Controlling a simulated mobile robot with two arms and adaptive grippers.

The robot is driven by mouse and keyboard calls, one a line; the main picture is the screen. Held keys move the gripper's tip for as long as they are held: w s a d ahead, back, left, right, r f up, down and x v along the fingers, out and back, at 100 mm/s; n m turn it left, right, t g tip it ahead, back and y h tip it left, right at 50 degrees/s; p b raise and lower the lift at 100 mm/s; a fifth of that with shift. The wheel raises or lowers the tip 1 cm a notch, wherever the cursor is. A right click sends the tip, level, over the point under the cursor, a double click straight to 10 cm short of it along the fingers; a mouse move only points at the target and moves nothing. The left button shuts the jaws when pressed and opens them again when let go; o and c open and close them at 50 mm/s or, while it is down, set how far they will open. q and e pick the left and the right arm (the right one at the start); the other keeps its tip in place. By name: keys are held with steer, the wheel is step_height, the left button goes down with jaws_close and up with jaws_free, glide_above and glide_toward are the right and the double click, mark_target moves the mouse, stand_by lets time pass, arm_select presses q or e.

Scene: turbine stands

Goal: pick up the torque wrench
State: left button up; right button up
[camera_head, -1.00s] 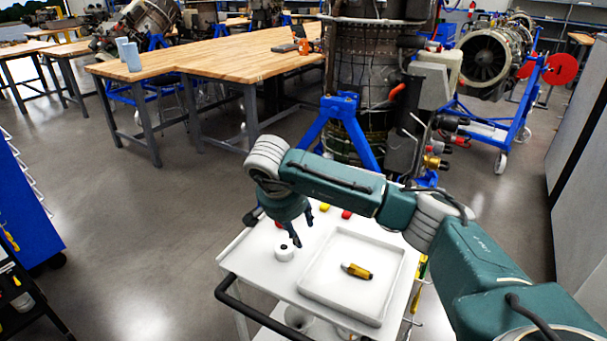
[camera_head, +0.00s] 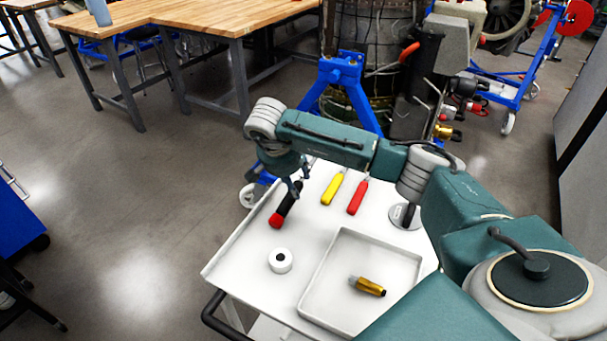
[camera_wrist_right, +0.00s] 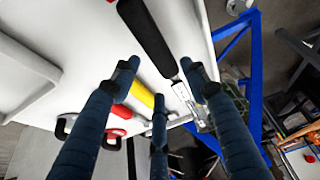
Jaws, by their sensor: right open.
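The torque wrench appears to be the long tool with a black handle and a red end (camera_head: 285,207), lying at the left of the white cart top. Its black handle (camera_wrist_right: 148,37) and silver shaft show large in the right wrist view. My right gripper (camera_head: 296,186) is over the tool's far part, which it partly hides. In the right wrist view the fingers of my right gripper (camera_wrist_right: 160,78) are spread and empty, with the handle beyond their tips. I cannot tell whether they touch it. My left gripper is not in view.
A yellow-handled tool (camera_head: 333,189) and a red-handled tool (camera_head: 358,196) lie just right. A white roll (camera_head: 281,260) and a shallow tray (camera_head: 322,290) holding a small yellow-and-black item (camera_head: 368,286) are nearer. A blue stand (camera_head: 345,75) rises behind the cart (camera_head: 238,268).

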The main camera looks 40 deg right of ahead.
mark_target(298, 187)
steer(key=shift+w+d+f, duration=0.1)
steer(key=shift+d+f, duration=0.05)
steer(key=shift+f, duration=0.2)
steer(key=p+x, duration=0.2)
steer(key=x, duration=0.2)
steer(key=shift+f, duration=0.1)
steer(key=shift+w+d+f, duration=0.1)
steer(key=shift+d+f, duration=0.1)
steer(key=shift+f, duration=0.15)
steer(key=shift+c, duration=1.1)
steer(key=c, duration=0.8)
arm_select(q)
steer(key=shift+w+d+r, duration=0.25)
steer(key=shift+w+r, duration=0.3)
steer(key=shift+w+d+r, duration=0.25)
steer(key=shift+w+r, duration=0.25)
arm_select(e)
steer(key=shift+w, duration=0.1)
jaws_close()
